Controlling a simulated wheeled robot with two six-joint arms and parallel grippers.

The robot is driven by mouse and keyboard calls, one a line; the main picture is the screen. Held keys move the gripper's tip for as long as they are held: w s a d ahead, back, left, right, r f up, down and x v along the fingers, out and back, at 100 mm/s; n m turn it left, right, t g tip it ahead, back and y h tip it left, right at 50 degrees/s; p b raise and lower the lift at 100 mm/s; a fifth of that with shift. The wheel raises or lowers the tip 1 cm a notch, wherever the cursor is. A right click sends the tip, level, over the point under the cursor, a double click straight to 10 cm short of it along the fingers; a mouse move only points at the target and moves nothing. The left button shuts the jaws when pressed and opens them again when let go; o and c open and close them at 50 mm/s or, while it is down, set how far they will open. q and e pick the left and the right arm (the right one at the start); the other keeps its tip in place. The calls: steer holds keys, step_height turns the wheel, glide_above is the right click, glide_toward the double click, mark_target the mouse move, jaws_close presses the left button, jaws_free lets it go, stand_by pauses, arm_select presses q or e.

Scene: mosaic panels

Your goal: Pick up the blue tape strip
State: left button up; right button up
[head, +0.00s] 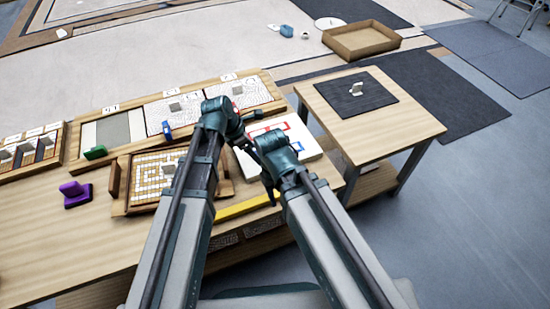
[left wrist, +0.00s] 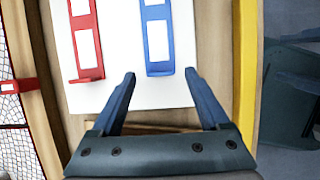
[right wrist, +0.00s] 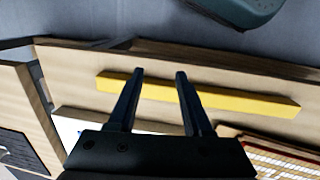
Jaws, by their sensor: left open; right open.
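A blue strip with white windows (left wrist: 160,68) lies on a white panel (left wrist: 115,98) in the left wrist view, beside a similar red strip (left wrist: 88,73). In the head view the blue strip (head: 297,147) shows on the same white panel's right side. My left gripper (left wrist: 160,73) is open, its fingertips on either side of the blue strip's near end. Contact cannot be told. My right gripper (right wrist: 160,73) is open and empty near a yellow bar (right wrist: 200,94) at the table's front edge. In the head view the arms hide much of both grippers.
A tiled tray (head: 150,180) and a long wooden tray of panels (head: 78,148) stand left of the arms. A green block (head: 95,153) and a purple block (head: 76,194) are there too. A side table (head: 375,130) with a dark mat stands right.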

arm_select(q)
steer(key=shift+b+x, duration=0.45)
steer(key=shift+x, duration=0.55)
arm_select(e)
steer(key=shift+f, duration=0.9)
steer(key=shift+r, duration=0.1)
arm_select(q)
jaws_close()
steer(key=shift+r, duration=0.1)
